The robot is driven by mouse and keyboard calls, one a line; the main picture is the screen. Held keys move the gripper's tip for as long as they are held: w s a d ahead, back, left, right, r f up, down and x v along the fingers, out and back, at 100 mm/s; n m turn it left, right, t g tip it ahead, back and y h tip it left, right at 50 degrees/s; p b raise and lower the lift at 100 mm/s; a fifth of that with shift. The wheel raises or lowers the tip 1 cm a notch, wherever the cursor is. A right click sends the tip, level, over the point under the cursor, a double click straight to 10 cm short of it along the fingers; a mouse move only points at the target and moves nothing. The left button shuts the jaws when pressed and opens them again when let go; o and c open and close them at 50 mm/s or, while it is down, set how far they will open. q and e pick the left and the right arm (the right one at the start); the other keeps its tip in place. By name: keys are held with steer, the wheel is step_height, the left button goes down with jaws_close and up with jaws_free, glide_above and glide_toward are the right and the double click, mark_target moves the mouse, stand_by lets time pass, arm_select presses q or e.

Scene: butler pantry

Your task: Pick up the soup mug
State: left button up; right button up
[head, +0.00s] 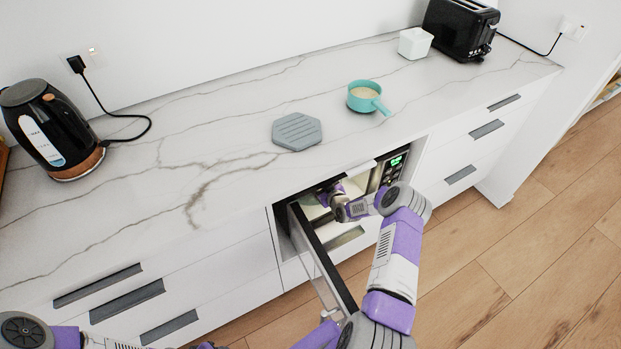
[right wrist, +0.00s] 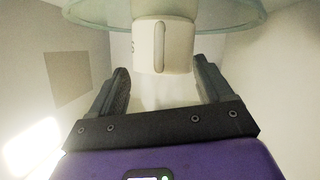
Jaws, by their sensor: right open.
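A cream mug (right wrist: 164,58) with a dark letter on its side and a raised part, likely its handle, shows in the right wrist view. It is by a round clear glass plate (right wrist: 90,12). My right gripper (right wrist: 161,72) is open, with its fingertips at either side of the mug's near end; I cannot tell whether they touch it. In the head view my right gripper (head: 328,194) reaches into the open microwave (head: 366,186) under the counter, and the mug is not clearly visible there. My left arm shows at the lower left, but its gripper is out of view.
The microwave door (head: 322,262) stands open beside my right arm. On the counter (head: 225,140) are a teal pot with a handle (head: 372,104), a grey hexagonal trivet (head: 297,131), a black kettle (head: 45,125), a white container (head: 414,43) and a black toaster (head: 460,30).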

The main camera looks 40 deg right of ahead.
steer(key=shift+b+x, duration=0.55)
steer(key=shift+x, duration=1.1)
jaws_close()
steer(key=shift+d+r, duration=0.1)
